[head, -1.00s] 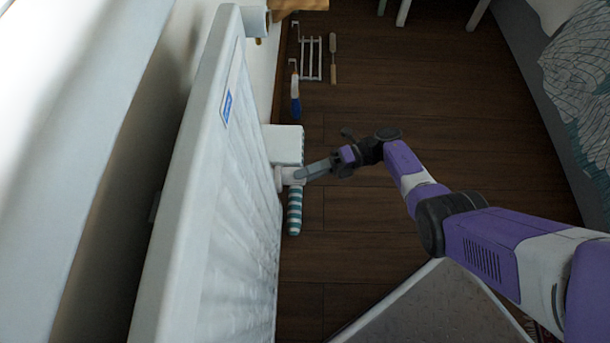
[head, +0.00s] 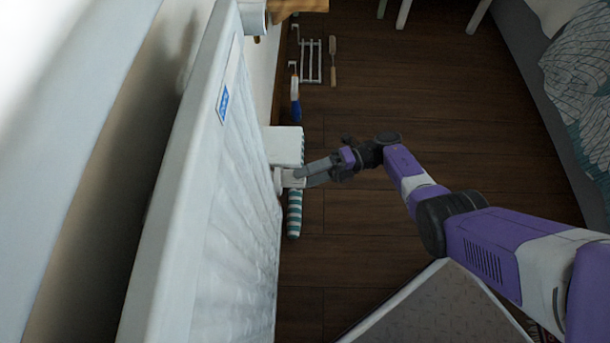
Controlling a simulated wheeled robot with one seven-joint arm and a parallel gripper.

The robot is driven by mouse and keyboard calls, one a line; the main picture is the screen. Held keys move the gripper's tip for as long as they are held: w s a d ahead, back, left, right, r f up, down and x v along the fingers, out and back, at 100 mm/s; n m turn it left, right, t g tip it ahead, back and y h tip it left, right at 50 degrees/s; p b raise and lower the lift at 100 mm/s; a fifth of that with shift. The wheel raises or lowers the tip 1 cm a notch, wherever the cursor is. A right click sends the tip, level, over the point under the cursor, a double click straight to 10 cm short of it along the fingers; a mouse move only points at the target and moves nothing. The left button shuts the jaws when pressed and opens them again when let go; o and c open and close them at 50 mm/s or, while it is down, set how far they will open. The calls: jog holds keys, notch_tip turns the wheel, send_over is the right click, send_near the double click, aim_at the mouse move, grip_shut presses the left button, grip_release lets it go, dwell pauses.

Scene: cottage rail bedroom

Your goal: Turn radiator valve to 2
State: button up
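The white radiator (head: 195,190) runs along the left, seen from above, with a small blue-marked label (head: 224,101) near its top. The radiator valve (head: 280,180) is a small white knob sticking out to the right from the radiator's side. My gripper (head: 301,178) reaches it from the right. Its two grey fingers are a little apart, with their tips at the knob's outer end. I cannot tell whether they press on it. The valve's numbers and pointer are too small to read, and the fingers partly cover the knob.
A white box-like thing (head: 284,146) sits just above the valve in the picture. A teal-and-white striped roll (head: 294,217) lies below it. A white rack (head: 312,62) and a wooden-handled brush (head: 333,62) are farther up. Dark floor (head: 440,110) is clear to the right, up to a bed (head: 560,110).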

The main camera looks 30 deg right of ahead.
jog(key=v, duration=0.7)
jog(key=shift+d+b, duration=0.4)
jog(key=shift+b, duration=0.05)
jog(key=shift+s, duration=0.1)
dwell(0.3)
